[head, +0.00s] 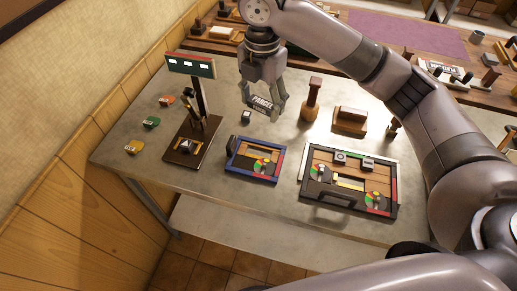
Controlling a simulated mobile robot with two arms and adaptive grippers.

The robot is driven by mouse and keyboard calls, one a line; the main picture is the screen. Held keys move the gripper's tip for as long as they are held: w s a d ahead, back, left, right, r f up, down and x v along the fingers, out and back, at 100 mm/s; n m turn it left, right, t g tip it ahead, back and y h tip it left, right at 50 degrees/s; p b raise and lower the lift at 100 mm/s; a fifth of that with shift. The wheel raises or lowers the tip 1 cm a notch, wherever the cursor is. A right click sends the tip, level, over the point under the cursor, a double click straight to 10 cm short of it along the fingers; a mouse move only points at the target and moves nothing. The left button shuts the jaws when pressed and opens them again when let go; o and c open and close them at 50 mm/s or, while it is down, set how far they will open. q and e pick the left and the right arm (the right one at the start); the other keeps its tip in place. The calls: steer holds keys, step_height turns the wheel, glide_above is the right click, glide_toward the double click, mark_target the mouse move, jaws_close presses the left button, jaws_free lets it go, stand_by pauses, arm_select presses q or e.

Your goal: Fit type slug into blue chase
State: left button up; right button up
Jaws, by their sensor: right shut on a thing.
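My right gripper (265,100) is above the grey table, behind the blue chase. It is shut on a dark block with pale lettering that reads like "PARCEL" (262,104), which looks like the type slug. The blue chase (248,178) lies flat at the front middle of the table, apart from the gripper. It holds wood-coloured and dark pieces and a coloured disc. A small dark cube with a pale top (246,116) is on the table left of the gripper. My left gripper is not in view.
A larger dark chase (318,213) lies to the right. A wooden-handled stamp (311,100) and a wooden block (350,120) stand behind it. Coloured pieces (151,122) lie at the left.

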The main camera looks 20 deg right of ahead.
steer(key=shift+w+a+r+n, duration=0.1)
steer(key=shift+w+r+n, duration=0.15)
steer(key=shift+r+n, duration=0.4)
steer(key=shift+w+n, duration=0.2)
steer(key=shift+n, duration=0.75)
steer(key=shift+a+f, duration=0.1)
steer(key=shift+f, duration=0.35)
steer(key=p, duration=0.2)
glide_above(258, 155)
step_height(258, 155, down, 14)
steer(key=shift+f, duration=0.2)
steer(key=shift+w+f+p, duration=0.1)
steer(key=shift+f+p, duration=0.4)
steer(key=shift+f, duration=1.85)
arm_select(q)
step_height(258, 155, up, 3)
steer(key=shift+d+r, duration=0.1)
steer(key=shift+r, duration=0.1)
arm_select(e)
steer(key=shift+f, duration=0.3)
